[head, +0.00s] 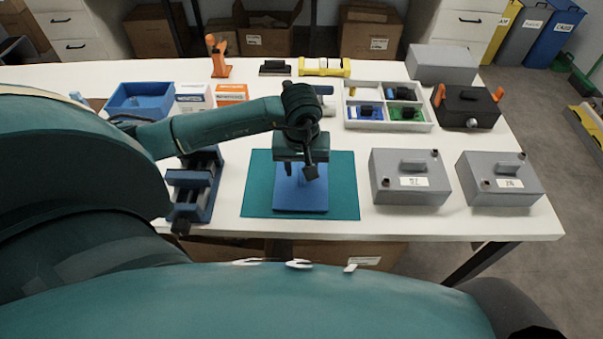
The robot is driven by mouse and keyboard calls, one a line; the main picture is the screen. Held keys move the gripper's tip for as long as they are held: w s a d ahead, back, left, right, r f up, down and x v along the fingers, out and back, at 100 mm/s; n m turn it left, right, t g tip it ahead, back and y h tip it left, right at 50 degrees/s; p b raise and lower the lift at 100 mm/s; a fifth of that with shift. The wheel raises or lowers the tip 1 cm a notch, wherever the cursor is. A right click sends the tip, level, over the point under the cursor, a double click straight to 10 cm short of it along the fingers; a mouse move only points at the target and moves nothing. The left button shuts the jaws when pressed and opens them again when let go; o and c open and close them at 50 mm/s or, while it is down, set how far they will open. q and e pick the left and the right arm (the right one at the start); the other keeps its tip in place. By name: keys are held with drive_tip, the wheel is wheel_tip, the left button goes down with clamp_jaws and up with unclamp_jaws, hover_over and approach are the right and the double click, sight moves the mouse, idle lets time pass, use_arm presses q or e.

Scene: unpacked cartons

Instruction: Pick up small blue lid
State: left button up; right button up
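A flat square blue lid (300,200) lies on the teal mat (345,190) at the middle of the table. A blue upright part, like a handle, shows at its centre. My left gripper (302,172) points down right over this centre, with one dark finger visible in front. The gripper body hides part of the lid, and I cannot tell whether the fingers are closed on the handle. My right gripper is not in view.
Two grey lidded boxes (398,192) (486,190) stand right of the mat, and a blue vise (192,200) stands left. Behind are a white divided tray (386,126), a black toolbox (468,108), a blue bin (128,108) and small cartons (231,93).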

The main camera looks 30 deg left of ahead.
use_arm(q)
clamp_jaws()
idle(0.5)
wheel_tip(320, 180, up, 10)
drive_tip(key=shift+b, duration=0.4)
